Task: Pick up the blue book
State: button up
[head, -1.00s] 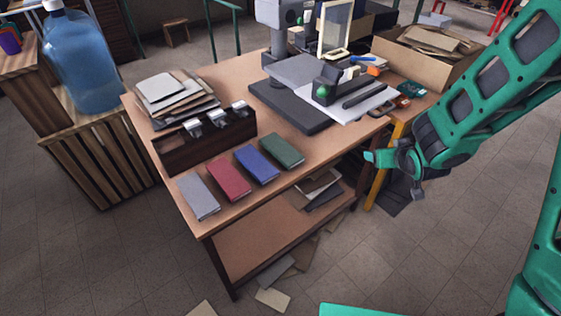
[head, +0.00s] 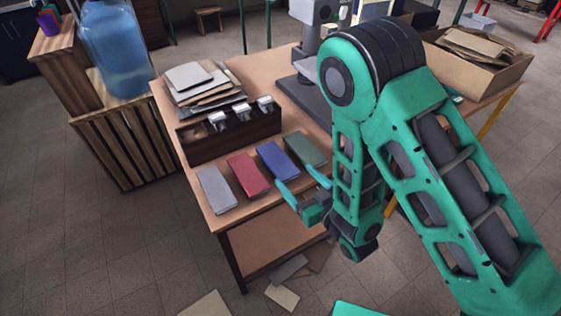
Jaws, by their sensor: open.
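The blue book (head: 276,160) lies flat on the wooden table, third from the left in a row of books. A red book (head: 248,174) is on its left and a green book (head: 306,149) on its right. My gripper (head: 303,183) is open at the table's front edge, its fingers reaching toward the row. One fingertip is close to the near end of the blue book and the other is near the green book. I cannot tell whether either touches a book. Nothing is between the fingers.
A grey book (head: 215,188) is at the left of the row. A dark wooden box (head: 200,149) with metal clips stands behind the books. A stack of boards (head: 203,84) is at the back. My arm hides the table's right part. Loose sheets (head: 283,297) lie on the floor.

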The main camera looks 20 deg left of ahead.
aim_at(280, 161)
jog(key=x, duration=0.9)
jog(key=shift+a, duration=0.25)
jog(key=shift+c, duration=0.4)
jog(key=c, duration=1.2)
jog(key=shift+o, duration=0.2)
jog(key=shift+r, duration=0.2)
